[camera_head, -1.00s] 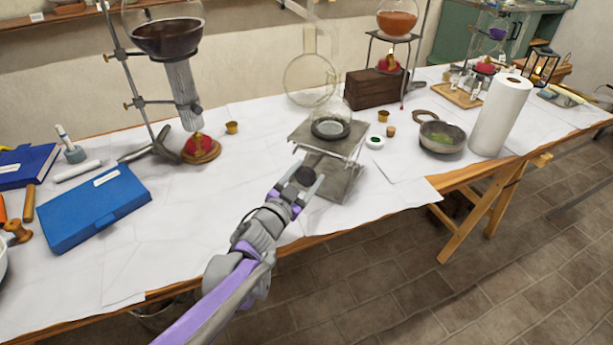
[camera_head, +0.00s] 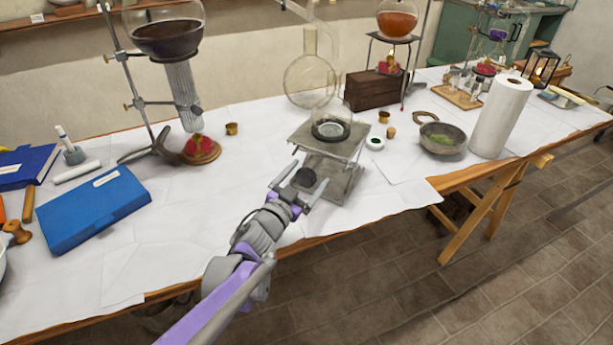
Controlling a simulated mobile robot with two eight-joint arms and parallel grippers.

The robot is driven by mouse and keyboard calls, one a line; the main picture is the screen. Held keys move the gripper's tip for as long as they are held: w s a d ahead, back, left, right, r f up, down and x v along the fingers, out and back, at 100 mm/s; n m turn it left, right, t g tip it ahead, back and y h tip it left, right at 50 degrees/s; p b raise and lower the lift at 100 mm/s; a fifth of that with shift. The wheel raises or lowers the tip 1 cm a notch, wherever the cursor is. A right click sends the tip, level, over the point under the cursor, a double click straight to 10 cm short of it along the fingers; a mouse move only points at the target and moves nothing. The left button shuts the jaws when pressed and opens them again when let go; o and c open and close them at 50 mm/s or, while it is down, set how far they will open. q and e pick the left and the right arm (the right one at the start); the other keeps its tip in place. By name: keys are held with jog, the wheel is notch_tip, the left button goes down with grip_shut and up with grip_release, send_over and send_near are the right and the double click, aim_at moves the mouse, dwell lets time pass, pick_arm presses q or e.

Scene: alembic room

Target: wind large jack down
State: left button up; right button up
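The large jack (camera_head: 345,180) is a grey metal lab jack near the front edge of the white-covered table. Its top plate (camera_head: 345,146) is raised above its base, and a clear round flask (camera_head: 333,112) sits on a dark ring on it. A dark round knob (camera_head: 304,178) is at the jack's near left side. My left gripper (camera_head: 302,181) reaches in from the front left, with its fingers spread on either side of the knob. The fingers look open and apart from the knob. My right gripper is not in view.
A burner (camera_head: 200,149) and a stand with a dark-filled flask (camera_head: 168,38) are to the left. A blue book (camera_head: 95,208) lies front left. A small pan (camera_head: 442,138) and a paper roll (camera_head: 501,115) are to the right. The table left of the jack is mostly clear.

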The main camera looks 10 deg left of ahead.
pick_arm(q)
jog(key=p+v, duration=0.1)
jog(key=v, duration=0.9)
jog(key=shift+s, duration=0.35)
jog(key=shift+a, duration=0.2)
